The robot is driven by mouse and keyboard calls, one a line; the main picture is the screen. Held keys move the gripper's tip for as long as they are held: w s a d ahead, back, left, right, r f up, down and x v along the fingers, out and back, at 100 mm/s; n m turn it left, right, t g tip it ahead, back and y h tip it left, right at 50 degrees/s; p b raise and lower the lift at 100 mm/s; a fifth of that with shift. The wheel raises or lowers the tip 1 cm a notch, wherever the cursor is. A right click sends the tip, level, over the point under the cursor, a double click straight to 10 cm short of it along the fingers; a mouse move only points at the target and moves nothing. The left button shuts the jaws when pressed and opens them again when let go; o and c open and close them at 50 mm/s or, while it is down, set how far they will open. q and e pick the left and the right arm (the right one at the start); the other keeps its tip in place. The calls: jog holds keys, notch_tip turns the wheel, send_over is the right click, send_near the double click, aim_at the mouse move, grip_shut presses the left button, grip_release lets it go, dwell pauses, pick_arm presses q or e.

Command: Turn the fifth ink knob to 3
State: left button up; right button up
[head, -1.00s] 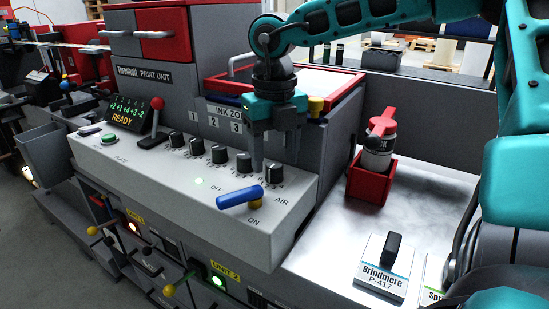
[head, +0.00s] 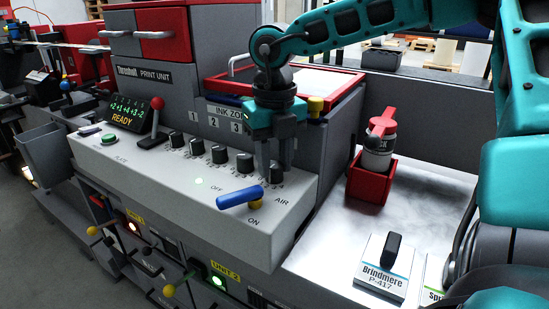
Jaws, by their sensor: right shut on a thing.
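The white control panel (head: 180,190) of the print unit carries a row of black ink knobs. The fifth knob (head: 276,174) is at the right end, beside the fourth knob (head: 244,163). My right gripper (head: 275,166) points down from above and is shut on the fifth knob, its fingers at the knob's sides. The knob's pointer and scale are mostly hidden or too small to read. The display (head: 128,113) shows a row of signed figures above READY; the small figures are hard to read. My left gripper is not in view.
A blue-handled air lever (head: 240,197) stands just in front of the fifth knob. A red-knobbed lever (head: 157,110) stands beside the display. Right of the panel are a red holder (head: 370,182) with a bottle (head: 378,150) and a Brindmere plate (head: 384,272).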

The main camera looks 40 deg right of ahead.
aim_at(274, 165)
jog(key=shift+c, duration=0.3)
jog(key=shift+f+n+b, duration=0.1)
jog(key=shift+n+b, duration=0.8)
jog(key=shift+n, duration=0.2)
jog(key=shift+n+b, duration=0.65)
jog(key=shift+n, duration=1.15)
jog(key=o, duration=1)
jog(key=shift+o, duration=0.2)
notch_tip(274, 165, up, 13)
jog(key=p, duration=0.1)
